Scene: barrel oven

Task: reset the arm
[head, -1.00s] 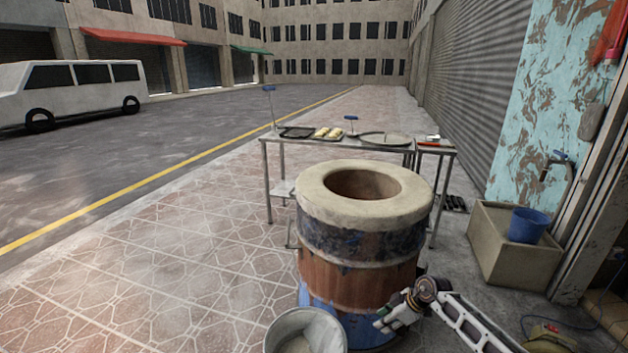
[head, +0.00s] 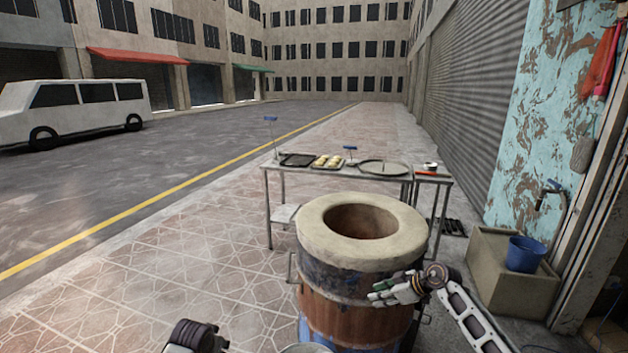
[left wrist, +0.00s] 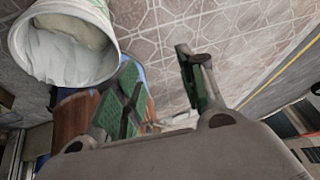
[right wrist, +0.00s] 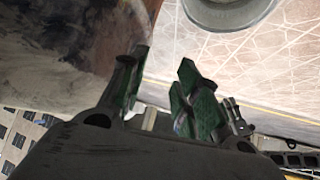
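My right gripper (head: 374,293) is in front of the barrel oven's right side in the head view, its fingers pointing left. In the right wrist view its green-padded fingers (right wrist: 160,92) stand apart with nothing between them. Part of my left arm (head: 197,338) shows at the bottom edge of the head view. In the left wrist view the left gripper's green-padded fingers (left wrist: 158,85) are spread and empty. The barrel oven (head: 350,309) has a thick pale rim and an open top.
A pale bucket (head: 305,349) shows at the head view's bottom edge; the left wrist view shows white contents inside it (left wrist: 70,52). A metal table (head: 268,195) with trays stands behind the oven. Pavement at left is clear.

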